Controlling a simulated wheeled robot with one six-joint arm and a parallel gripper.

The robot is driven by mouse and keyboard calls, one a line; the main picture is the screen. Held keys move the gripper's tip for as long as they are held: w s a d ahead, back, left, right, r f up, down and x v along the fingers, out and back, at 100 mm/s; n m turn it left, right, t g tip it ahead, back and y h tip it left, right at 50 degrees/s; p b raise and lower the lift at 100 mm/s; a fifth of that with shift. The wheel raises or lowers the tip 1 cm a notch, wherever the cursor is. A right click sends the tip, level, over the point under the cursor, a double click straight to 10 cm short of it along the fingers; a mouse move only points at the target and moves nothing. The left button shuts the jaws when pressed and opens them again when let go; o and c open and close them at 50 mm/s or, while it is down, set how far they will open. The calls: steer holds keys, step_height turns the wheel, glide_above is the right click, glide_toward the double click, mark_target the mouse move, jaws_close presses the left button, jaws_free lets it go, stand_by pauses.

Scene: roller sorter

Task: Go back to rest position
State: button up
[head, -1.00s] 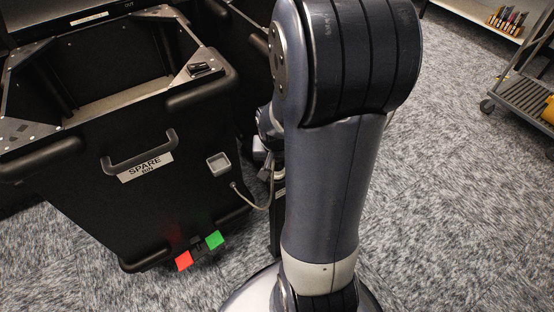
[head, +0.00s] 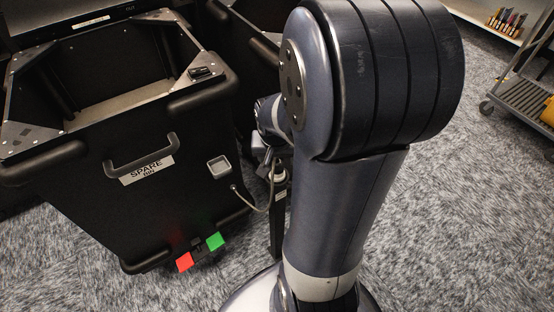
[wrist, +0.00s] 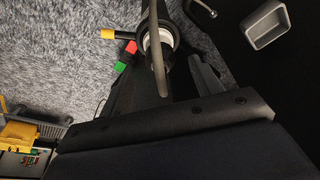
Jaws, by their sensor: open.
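My gripper (wrist: 180,72) shows in the wrist view, with its dark body across the lower half and grey finger-like parts reaching up from it. It is open, and I see nothing held between the fingers. A dark round part with a white ring (wrist: 168,38) lies behind one finger; I cannot tell whether they touch. In the head view my raised arm fills the middle and hides most of the gripper. The wrist end shows just left of the arm, above a thin black post.
The black spare bin (head: 110,215) stands close on the left, with a grey socket (head: 219,167) and cable. Red (head: 185,261) and green (head: 215,241) tabs are at its foot. A grey cart (head: 525,98) stands far right. Carpet between is clear.

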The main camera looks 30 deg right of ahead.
mark_target(277, 164)
steer(key=p+v, duration=0.1)
steer(key=v, duration=0.5)
steer(key=shift+r, duration=0.2)
steer(key=b+x, duration=0.2)
steer(key=x, duration=0.9)
steer(key=shift+a+f+b, duration=0.1)
steer(key=shift+b, duration=0.3)
steer(key=shift+r+p, duration=0.35)
steer(key=shift+r, duration=0.1)
